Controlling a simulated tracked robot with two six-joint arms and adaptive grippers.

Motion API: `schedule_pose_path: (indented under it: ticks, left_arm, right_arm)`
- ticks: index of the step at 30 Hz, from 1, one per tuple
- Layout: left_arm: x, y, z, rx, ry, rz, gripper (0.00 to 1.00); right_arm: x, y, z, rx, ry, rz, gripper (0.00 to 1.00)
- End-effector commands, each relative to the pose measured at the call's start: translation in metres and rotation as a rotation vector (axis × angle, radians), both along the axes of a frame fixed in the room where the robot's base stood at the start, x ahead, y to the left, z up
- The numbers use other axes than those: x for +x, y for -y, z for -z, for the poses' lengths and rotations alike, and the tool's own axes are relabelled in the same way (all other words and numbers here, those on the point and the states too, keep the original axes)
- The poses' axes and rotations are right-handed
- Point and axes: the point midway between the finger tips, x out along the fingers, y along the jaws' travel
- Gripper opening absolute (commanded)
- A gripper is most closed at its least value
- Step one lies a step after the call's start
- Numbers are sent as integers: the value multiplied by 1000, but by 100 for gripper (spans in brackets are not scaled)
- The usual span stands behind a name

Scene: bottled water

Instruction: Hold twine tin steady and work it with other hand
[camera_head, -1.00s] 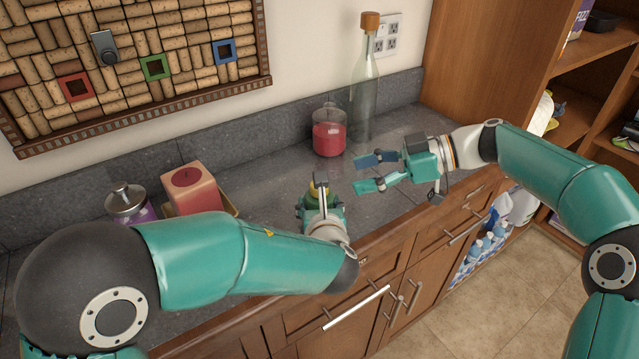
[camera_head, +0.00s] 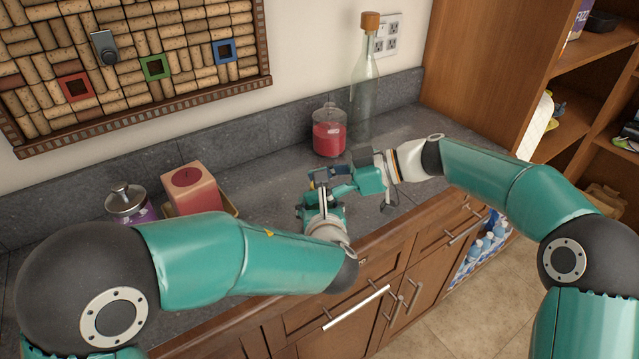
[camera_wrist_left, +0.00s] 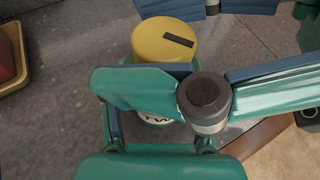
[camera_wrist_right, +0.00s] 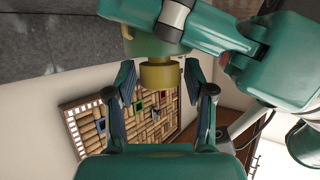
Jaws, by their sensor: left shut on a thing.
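The twine tin shows in the left wrist view as an upright can with a yellow lid (camera_wrist_left: 165,40) bearing a dark slot; part of its lettered label (camera_wrist_left: 155,119) shows below. My left gripper (camera_head: 320,203) is shut on the tin's body at the counter's front. My right gripper (camera_head: 325,182) is at the lid, coming from the right. In the right wrist view its open fingers (camera_wrist_right: 160,85) stand on both sides of the yellow lid (camera_wrist_right: 160,74), with gaps visible. In the head view the grippers hide most of the tin.
A jar with red contents (camera_head: 329,132) and a tall corked bottle (camera_head: 364,85) stand behind on the grey counter (camera_head: 265,178). Wooden shelves (camera_head: 570,75) rise at right.

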Motion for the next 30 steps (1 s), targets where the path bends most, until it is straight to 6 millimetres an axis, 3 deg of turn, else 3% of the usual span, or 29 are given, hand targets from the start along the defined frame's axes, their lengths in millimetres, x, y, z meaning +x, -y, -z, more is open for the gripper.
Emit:
schedule_pose_path:
  ticks: [1,8,9,15,30]
  left_arm:
    - [0,0,1,1,-3,0,27]
    - [0,0,1,1,-3,0,27]
    - [0,0,1,1,-3,0,27]
    - [0,0,1,1,-3,0,27]
    - [-1,1,2,0,-4,1,27]
  right_arm:
    - [0,0,0,0,0,0,40]
    - [0,0,0,0,0,0,1]
    - [0,0,0,0,0,0,0]
    - [-1,0,-2,1,1,49,0]
    - [0,0,-2,-4,2,406,0]
